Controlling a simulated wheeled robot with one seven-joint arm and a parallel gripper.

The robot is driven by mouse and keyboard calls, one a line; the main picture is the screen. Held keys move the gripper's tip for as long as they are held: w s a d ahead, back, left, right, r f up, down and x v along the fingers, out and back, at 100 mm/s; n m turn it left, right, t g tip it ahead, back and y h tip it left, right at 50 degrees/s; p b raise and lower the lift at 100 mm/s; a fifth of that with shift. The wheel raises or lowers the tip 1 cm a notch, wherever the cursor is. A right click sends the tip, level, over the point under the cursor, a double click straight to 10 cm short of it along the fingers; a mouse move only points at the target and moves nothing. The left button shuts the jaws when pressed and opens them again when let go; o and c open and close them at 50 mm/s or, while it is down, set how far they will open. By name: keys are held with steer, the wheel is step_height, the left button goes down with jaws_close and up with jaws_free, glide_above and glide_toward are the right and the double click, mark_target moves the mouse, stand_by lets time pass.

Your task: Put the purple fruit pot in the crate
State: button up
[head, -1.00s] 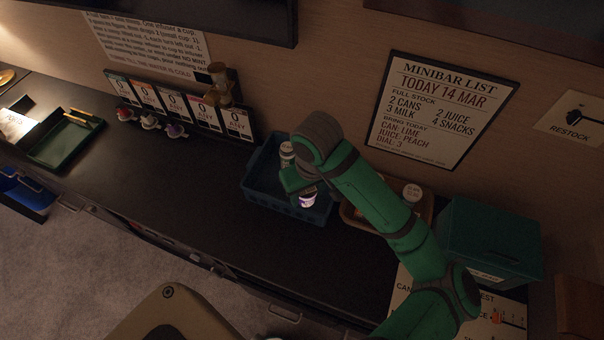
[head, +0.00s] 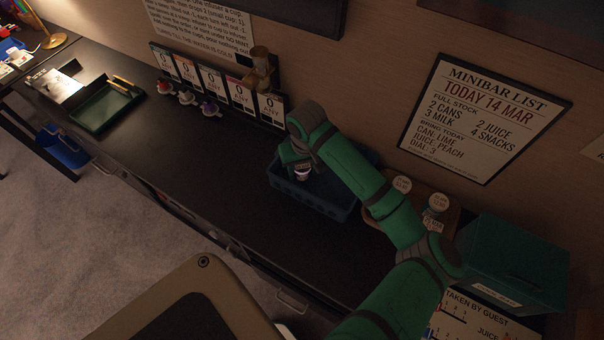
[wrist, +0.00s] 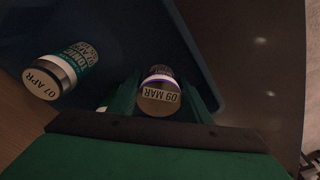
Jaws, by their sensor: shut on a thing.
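The purple fruit pot (head: 302,174) is small, with a pale lid and a purple band. In the wrist view the pot (wrist: 160,92) shows a lid marked 09 MAR. My gripper (head: 299,168) is shut on it. The blue crate (head: 312,203) stands on the dark counter. The pot is within the crate's outline, near its front-left side; I cannot tell whether it touches the floor. In the wrist view the crate's rim (wrist: 197,65) runs to the right of the pot. My arm hides part of the crate.
A tonic can (wrist: 62,76) marked 07 APR lies left of the pot in the wrist view, apparently in the crate. A tan tray (head: 455,218) with several white-lidded pots and a green box (head: 515,262) stand to the right. The counter left of the crate is clear.

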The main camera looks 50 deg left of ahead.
mark_target(302, 166)
steer(key=shift+a+f, duration=0.15)
steer(key=shift+f, duration=1.55)
steer(key=shift+f, duration=0.15)
steer(key=o, duration=1.1)
steer(key=shift+o, duration=0.2)
steer(key=r, duration=0.4)
steer(key=d+r, duration=0.1)
steer(key=r, duration=0.7)
steer(key=shift+s+d+r, duration=0.15)
steer(key=shift+s, duration=0.15)
